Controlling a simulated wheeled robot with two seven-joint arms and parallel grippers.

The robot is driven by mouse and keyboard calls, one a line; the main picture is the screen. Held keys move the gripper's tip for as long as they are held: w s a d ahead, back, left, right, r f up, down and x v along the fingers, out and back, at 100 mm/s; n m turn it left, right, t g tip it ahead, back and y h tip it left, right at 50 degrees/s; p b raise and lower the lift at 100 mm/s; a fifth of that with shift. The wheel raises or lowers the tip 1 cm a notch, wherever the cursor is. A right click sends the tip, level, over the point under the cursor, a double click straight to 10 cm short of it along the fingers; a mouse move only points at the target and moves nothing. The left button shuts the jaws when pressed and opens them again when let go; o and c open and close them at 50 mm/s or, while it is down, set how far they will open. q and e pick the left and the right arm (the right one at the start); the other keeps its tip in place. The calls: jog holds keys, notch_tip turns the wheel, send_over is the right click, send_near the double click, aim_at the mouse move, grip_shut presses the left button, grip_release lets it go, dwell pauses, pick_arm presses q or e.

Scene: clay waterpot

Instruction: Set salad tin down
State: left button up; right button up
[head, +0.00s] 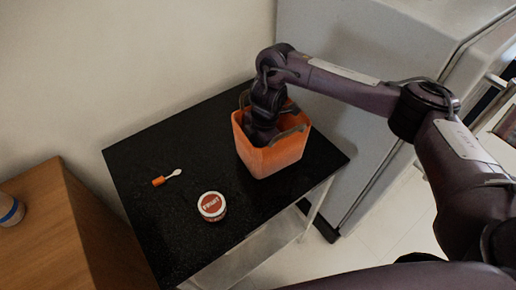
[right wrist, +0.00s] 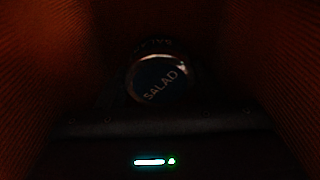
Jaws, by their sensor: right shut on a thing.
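The salad tin (right wrist: 158,80) shows in the right wrist view as a dark round lid marked SALAD with a pale rim, deep between orange walls. My right gripper (right wrist: 157,112) is shut on it; its fingers are too dark to make out. In the head view the right arm reaches down into an orange bucket (head: 272,158) with grey handles, so the gripper and tin are hidden inside it. Whether the tin touches the bucket's floor cannot be told. My left gripper is not in view.
The bucket stands on a black tabletop (head: 160,215). A round tin with a red-and-white lid (head: 212,205) and a small orange-handled brush (head: 166,178) lie on it. A grey cabinet (head: 350,150) is at right, a wooden cabinet (head: 40,235) at left.

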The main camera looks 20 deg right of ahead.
jog(key=o, duration=1.1)
jog(key=shift+f, duration=0.1)
notch_tip(320, 180, up, 12)
jog(key=d+p, duration=0.1)
jog(key=p, duration=0.1)
jog(key=shift+w+d, duration=0.2)
jog(key=shift+d, duration=0.2)
